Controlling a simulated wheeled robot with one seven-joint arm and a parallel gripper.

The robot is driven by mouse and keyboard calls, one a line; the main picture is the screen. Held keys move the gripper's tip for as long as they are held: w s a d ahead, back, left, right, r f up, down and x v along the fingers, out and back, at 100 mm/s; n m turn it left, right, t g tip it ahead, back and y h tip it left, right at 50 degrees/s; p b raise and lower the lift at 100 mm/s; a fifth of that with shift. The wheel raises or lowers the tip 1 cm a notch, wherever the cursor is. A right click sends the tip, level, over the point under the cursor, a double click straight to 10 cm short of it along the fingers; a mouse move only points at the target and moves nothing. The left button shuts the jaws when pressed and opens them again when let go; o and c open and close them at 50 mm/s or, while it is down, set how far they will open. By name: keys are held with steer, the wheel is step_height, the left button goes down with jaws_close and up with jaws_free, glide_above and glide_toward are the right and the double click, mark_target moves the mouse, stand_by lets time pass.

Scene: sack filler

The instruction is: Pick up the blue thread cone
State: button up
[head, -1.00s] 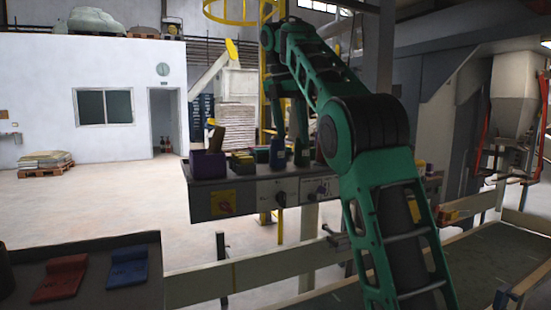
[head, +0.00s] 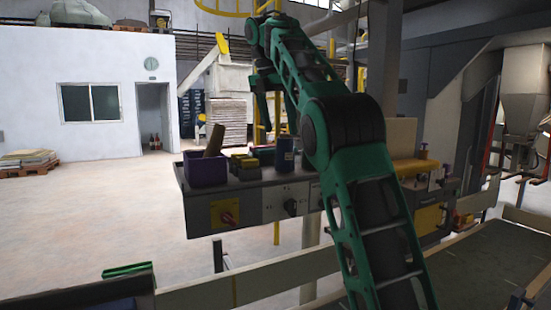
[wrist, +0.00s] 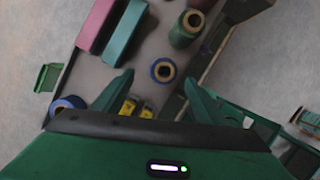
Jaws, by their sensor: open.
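My gripper (wrist: 160,78) is open, one finger on each side of the cone in the picture, with nothing held. I cannot tell the height gap between the fingertips and the cone. In the head view a blue cylinder (head: 284,153) stands on the shelf; I cannot tell whether it is the same cone. My arm hides part of the shelf there.
A green thread cone (wrist: 185,30), a pink block (wrist: 97,24), a teal block (wrist: 125,33), yellow pieces (wrist: 128,107) and another blue roll (wrist: 68,107) are near the cone. A purple bin (head: 205,172) stands at the shelf's left end. Open floor (head: 90,220) lies left.

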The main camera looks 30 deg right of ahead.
mark_target(287, 155)
steer(key=shift+x, duration=5.3)
steer(key=shift+s+d+r, duration=0.1)
steer(key=shift+d, duration=0.1)
steer(key=shift+c, duration=0.6)
steer(key=c, duration=1.1)
